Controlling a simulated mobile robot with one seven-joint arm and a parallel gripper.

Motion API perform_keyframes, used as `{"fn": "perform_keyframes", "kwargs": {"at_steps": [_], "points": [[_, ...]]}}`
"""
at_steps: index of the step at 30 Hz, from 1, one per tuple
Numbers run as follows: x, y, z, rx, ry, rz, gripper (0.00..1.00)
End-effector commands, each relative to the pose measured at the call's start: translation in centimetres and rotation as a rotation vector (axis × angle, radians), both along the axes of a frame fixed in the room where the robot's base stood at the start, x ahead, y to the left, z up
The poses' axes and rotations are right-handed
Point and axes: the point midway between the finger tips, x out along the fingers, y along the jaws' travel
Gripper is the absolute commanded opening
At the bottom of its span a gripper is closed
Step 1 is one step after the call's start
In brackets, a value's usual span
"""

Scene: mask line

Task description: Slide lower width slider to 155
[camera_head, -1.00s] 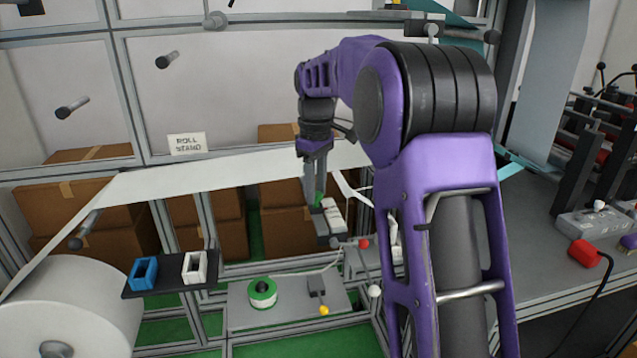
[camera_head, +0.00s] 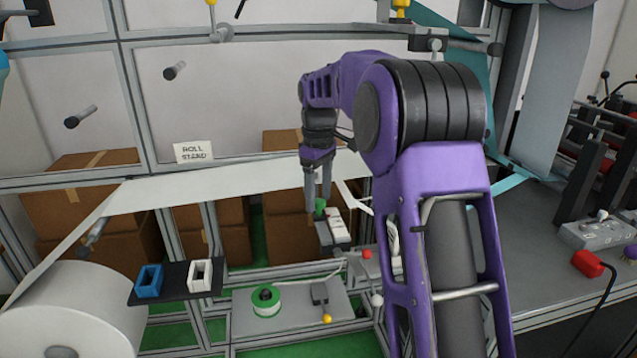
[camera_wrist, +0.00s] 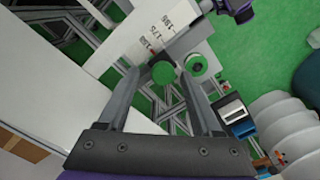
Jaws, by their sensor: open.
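A green slider knob (camera_wrist: 163,72) sits between the fingertips of my gripper (camera_wrist: 160,82) in the wrist view. The fingers stand apart, one on each side of the knob; I cannot tell whether either touches it. A white number scale (camera_wrist: 157,36) lies just beyond the knob, with small figures that look like 155, 175 and 195. In the head view my gripper (camera_head: 318,200) points down at the green knob (camera_head: 320,207), beside the white scale block (camera_head: 338,225). The exact reading is too small to tell.
A white web (camera_head: 240,178) runs across just behind the gripper from a large roll (camera_head: 70,310). A green tape roll (camera_head: 266,301) and a lever with a yellow knob (camera_head: 327,318) are on a grey plate below. A red-knobbed lever (camera_head: 366,254) stands close right.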

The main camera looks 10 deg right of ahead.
Motion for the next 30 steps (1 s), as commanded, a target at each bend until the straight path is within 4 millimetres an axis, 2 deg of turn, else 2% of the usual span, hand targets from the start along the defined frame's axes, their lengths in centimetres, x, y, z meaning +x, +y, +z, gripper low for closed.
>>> {"fn": "perform_keyframes", "kwargs": {"at_steps": [5,21,27,30], "points": [[0.1,0.0,2.1,0.0,-0.003,0.0,0.66],[0.1,0.0,14.7,0.001,-0.005,0.001,0.66],[0.1,0.0,16.8,-0.001,-0.004,0.001,0.66],[0.0,0.0,17.2,-0.001,-0.002,0.001,0.66]]}}
